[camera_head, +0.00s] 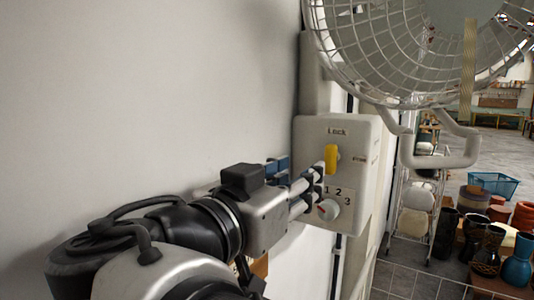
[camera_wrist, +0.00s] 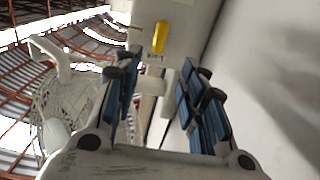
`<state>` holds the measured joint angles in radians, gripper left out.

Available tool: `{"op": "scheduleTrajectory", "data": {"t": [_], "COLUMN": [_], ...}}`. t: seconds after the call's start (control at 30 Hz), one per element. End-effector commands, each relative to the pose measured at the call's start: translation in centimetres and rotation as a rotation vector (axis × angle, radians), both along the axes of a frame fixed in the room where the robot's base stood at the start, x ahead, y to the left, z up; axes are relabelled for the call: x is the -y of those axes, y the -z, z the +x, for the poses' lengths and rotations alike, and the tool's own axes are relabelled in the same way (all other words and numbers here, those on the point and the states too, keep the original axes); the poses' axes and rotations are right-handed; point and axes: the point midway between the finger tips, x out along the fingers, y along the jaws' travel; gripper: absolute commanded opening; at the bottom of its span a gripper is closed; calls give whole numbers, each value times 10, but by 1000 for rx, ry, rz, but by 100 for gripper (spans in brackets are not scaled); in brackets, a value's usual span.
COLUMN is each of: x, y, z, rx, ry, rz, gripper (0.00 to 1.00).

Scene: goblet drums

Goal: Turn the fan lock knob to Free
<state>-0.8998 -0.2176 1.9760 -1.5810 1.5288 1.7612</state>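The yellow fan lock knob (camera_head: 331,158) is on the front of a pale control box (camera_head: 354,133) on the wall. It stands upright, below the word "Lock"; a small, blurred label is to its right. In the wrist view the yellow knob (camera_wrist: 160,37) is beyond the fingertips. My gripper (camera_head: 309,187) is close in front of the box, low and left of the knob. In the wrist view my gripper (camera_wrist: 163,78) is open, with nothing held between its blue-padded fingers. Whether a finger touches the box is unclear.
A white speed dial (camera_head: 327,209) with numbers 1, 2, 3 sits below the knob, near my lower finger. The caged fan (camera_head: 415,45) and its bracket (camera_head: 440,155) overhang the box at upper right. The wall (camera_head: 150,90) is plain.

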Motion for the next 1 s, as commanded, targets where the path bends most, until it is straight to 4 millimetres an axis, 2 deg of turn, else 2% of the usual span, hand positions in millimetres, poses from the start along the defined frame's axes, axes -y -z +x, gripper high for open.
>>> {"op": "scheduleTrajectory", "data": {"t": [0.4,0.6,0.8,1.0], "x": [56,76,85,87], "y": [-1,0,0,0], "z": [72,101,116,119], "rx": [-3,-5,-3,-3], "ry": [8,6,1,1], "rz": [-1,-1,0,0], "gripper": [38,38,38,38]}}
